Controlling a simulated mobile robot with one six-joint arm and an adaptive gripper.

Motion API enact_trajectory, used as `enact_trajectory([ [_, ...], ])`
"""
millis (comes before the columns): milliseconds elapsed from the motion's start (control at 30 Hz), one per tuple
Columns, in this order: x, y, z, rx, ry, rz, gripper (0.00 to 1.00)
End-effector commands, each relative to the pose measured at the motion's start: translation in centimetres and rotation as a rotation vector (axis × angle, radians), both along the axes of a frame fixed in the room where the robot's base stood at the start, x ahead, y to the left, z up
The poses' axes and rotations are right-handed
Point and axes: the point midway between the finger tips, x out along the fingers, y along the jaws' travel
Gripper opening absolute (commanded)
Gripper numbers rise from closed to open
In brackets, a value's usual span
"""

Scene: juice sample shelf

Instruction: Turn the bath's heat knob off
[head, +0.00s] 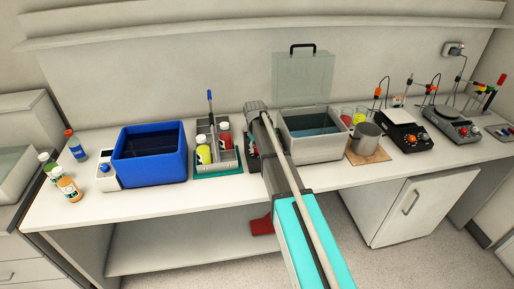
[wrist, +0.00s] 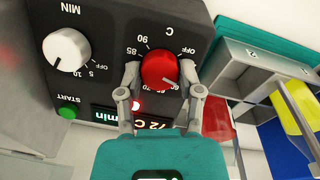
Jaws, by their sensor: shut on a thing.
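The bath (head: 312,150) is a grey tub holding dark liquid, its clear lid (head: 303,78) standing open. Its dark control panel (wrist: 100,15) fills the upper left of the wrist view. The red heat knob (wrist: 158,68) sits in a scale marked C, with OFF and several numbers around it. My gripper (wrist: 161,88) has one finger on each side of this knob and is shut on it. The knob's exact setting is hard to read. A red light glows beside a lit display (wrist: 150,121) reading about 72 C. In the head view my arm partly hides the panel.
A white MIN knob (wrist: 66,52) and green START button (wrist: 68,112) are on the same panel. The bottle rack (head: 228,163) stands close to the panel. A blue tub (head: 150,152) is further left; a metal pot (head: 366,138) stands right of the bath.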

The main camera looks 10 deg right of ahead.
Motion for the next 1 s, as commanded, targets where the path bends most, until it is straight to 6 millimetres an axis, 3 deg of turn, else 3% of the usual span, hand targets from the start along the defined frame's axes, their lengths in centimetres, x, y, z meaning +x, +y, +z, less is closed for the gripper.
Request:
enact_trajectory([
  [1000,-0.16,0.47,-0.09,-0.236,-0.004,0.902,0.00],
])
